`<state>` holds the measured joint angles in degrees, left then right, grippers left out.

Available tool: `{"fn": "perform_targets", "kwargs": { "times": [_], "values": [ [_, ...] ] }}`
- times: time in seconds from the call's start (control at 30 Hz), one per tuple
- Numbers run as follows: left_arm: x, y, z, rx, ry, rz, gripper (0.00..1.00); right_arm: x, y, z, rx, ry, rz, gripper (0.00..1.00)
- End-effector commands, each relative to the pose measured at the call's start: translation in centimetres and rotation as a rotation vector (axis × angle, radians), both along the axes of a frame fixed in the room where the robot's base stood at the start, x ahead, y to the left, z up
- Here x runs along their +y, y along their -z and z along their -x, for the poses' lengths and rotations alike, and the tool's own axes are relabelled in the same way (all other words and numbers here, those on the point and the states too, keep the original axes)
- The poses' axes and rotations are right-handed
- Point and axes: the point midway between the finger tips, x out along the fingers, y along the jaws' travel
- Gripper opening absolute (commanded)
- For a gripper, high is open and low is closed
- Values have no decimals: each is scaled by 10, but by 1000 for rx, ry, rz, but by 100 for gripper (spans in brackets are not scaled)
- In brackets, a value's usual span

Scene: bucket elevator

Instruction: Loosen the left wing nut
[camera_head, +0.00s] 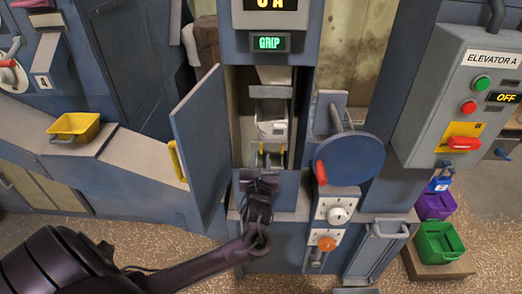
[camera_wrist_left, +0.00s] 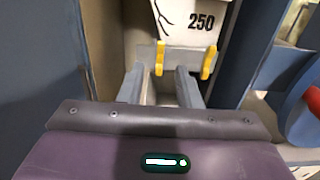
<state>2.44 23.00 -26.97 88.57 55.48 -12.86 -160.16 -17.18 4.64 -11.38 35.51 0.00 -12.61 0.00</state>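Two yellow wing nuts sit side by side on a bar low inside the open cabinet, below a white bucket marked 250 (camera_wrist_left: 185,18). The left wing nut (camera_wrist_left: 159,58) also shows in the head view (camera_head: 261,154). The right wing nut (camera_wrist_left: 209,62) is to its right. My left gripper (camera_head: 262,174) reaches up to the opening from below. In the wrist view its two grey fingers (camera_wrist_left: 160,75) are apart, with the left wing nut between and just beyond their tips. I see no clear contact. My right gripper is not in view.
The blue door (camera_head: 200,145) with a yellow handle stands open left of the opening. A blue disc with a red knob (camera_head: 350,158) is close on the right. A lit GRIP sign (camera_head: 268,43) is above. Elevator A's control box (camera_head: 465,95) reads OFF.

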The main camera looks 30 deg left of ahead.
Motion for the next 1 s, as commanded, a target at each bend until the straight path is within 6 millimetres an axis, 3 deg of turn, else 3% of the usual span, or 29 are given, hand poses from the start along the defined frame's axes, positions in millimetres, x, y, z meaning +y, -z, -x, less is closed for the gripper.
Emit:
{"fn": "perform_targets", "kwargs": {
  "times": [0.3,0.63,0.87,1.0],
  "values": [
    [21,0,-36,-1,1,1,31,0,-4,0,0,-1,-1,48],
    [24,1,-40,1,1,3,31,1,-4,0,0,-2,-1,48],
    [24,1,-40,1,1,3,2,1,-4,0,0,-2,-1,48],
    [24,1,-40,1,1,3,0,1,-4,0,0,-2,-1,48]
  ]
}}
